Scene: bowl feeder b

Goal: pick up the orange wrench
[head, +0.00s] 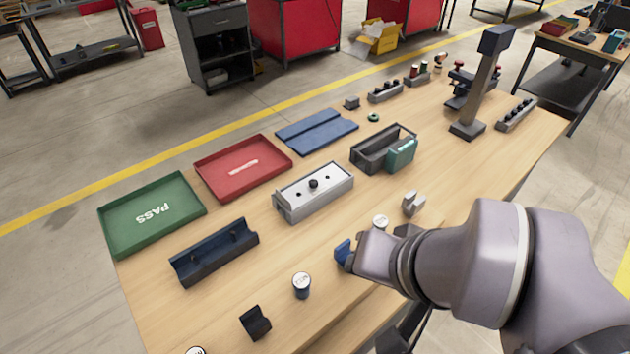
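I see no orange wrench in the head view; my arm covers the right front part of the workbench (452,185). My gripper (352,254) is at the end of my grey arm, low over the front half of the bench. A small blue piece (343,249) shows at its tip; I cannot tell whether it is part of my gripper or a separate thing. The fingers are mostly hidden by my wrist, so their opening does not show.
Around my gripper stand a white-topped cylinder (380,222), another cylinder (302,286) and a grey bracket (413,203). Behind are a silver fixture (318,193), a dark bin (369,157), a green tray (112,241) and a red tray (205,185). A post (480,95) rises at the right.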

